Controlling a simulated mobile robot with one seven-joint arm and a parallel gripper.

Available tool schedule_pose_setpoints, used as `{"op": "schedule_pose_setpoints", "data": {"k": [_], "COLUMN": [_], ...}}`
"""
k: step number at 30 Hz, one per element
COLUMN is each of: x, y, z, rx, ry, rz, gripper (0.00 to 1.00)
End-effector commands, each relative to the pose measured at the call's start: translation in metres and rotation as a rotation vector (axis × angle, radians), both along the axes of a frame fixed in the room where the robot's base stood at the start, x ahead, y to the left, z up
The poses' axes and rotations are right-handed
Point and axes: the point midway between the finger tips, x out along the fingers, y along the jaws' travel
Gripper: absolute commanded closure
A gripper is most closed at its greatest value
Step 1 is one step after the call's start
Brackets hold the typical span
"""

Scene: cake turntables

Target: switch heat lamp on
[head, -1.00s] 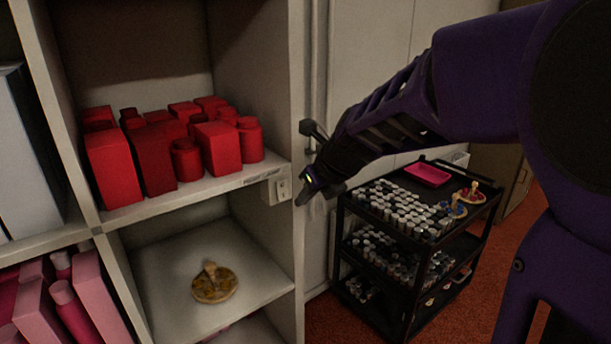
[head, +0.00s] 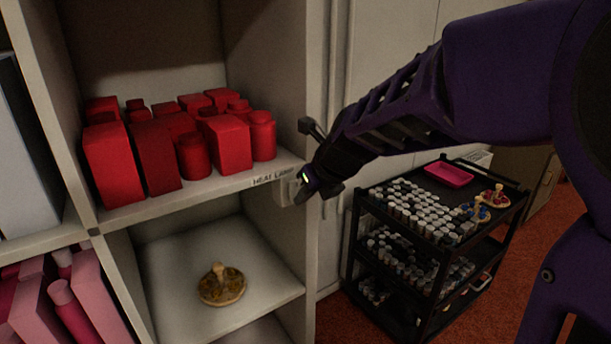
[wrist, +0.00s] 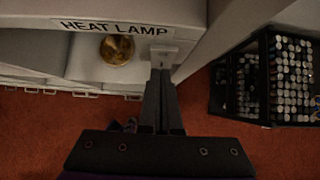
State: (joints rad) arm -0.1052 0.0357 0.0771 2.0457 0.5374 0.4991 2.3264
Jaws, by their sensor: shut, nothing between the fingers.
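The heat lamp switch (wrist: 161,54) is a small pale plate on the front edge of the shelf, beside a label reading HEAT LAMP (wrist: 112,27). The label also shows in the head view (head: 272,177). My gripper (head: 303,190) is shut and empty, with its tips at the switch. In the wrist view the shut fingers (wrist: 160,75) point at the lower part of the switch plate and seem to touch or nearly touch it. In the head view my gripper hides most of the switch. The rocker's position cannot be told.
Red boxes and jars (head: 180,140) fill the shelf above the switch. A round golden turntable (head: 221,287) sits in the compartment below. A black cart (head: 432,262) with many small jars and a pink tray (head: 449,175) stands to the right. A cabinet handle is behind my gripper.

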Motion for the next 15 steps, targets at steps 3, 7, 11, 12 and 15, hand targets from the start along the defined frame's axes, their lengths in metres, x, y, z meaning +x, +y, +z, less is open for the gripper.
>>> {"op": "schedule_pose_setpoints", "data": {"k": [3,7,11,12,15], "x": [0.0014,0.0042,0.004,0.004,0.004], "y": [0.0007,0.0025,0.0026,0.0026,0.0026], "z": [-0.0059,-0.0058,-0.0021,-0.0021,-0.0009], "rx": [0.013,0.036,0.035,0.035,0.034], "ry": [-0.018,-0.054,-0.05,-0.05,-0.049], "rz": [-0.001,0.0,0.001,0.001,0.001], "gripper": [1.0,1.0,1.0,1.0,1.0]}}
